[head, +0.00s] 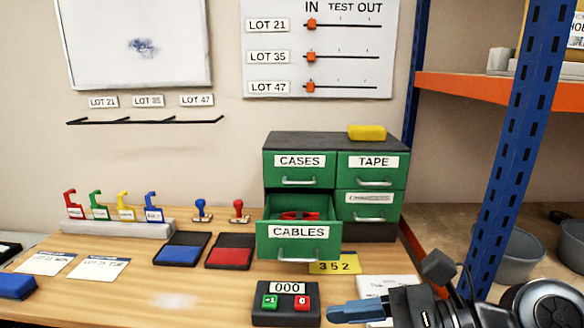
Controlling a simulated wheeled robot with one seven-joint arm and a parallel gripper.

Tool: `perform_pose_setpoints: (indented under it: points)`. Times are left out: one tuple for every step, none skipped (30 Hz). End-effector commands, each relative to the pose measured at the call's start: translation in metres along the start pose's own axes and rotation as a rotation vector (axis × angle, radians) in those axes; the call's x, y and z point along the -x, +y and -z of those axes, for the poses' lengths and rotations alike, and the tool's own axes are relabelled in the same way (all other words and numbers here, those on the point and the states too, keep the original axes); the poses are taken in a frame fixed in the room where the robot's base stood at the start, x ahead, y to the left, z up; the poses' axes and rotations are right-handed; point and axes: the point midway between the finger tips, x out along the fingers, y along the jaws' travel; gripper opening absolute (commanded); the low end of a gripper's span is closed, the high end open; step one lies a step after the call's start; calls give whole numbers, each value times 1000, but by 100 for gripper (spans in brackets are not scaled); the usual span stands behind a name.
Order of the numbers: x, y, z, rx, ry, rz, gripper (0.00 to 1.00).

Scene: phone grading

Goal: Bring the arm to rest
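My gripper (358,312) is at the lower right, low in front of the desk, pointing left. A blue-grey piece shows at its tip; I cannot tell whether it is a finger or something held. The gap between the fingers does not show clearly. My arm (545,303) runs off the right and bottom edges, so most of it is out of view. The gripper is just right of the counter box (286,318), which reads 000, and overlaps a white paper (388,285) in the picture.
The green drawer cabinet (334,140) stands at the back; its CABLES drawer (298,248) is pulled open with something red inside. A yellow 352 tag (334,267) lies before it. Ink pads (181,249), stamps (238,209) and cards are to the left. A blue shelf post (518,150) rises at right.

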Motion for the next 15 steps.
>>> perform_pose_setpoints:
  points:
    - [-3,3,8,9,2,26,61]
    - [-5,4,12,18,4,43,61]
    - [-7,6,18,32,8,68,61]
    - [-8,7,23,44,12,88,61]
    - [-10,8,28,57,17,110,61]
    - [-11,11,36,76,27,141,61]
    - [-13,13,43,93,37,167,61]
    - [-14,16,50,113,50,194,61]
    - [-15,20,61,143,72,233,61]
    - [-15,24,70,168,92,264,61]
    - [-15,28,79,196,116,296,61]
    - [-14,34,91,236,152,335,61]
    - [-13,39,100,268,181,364,61]
    - [-12,44,108,301,213,391,61]
    - [-9,51,119,347,258,423,61]
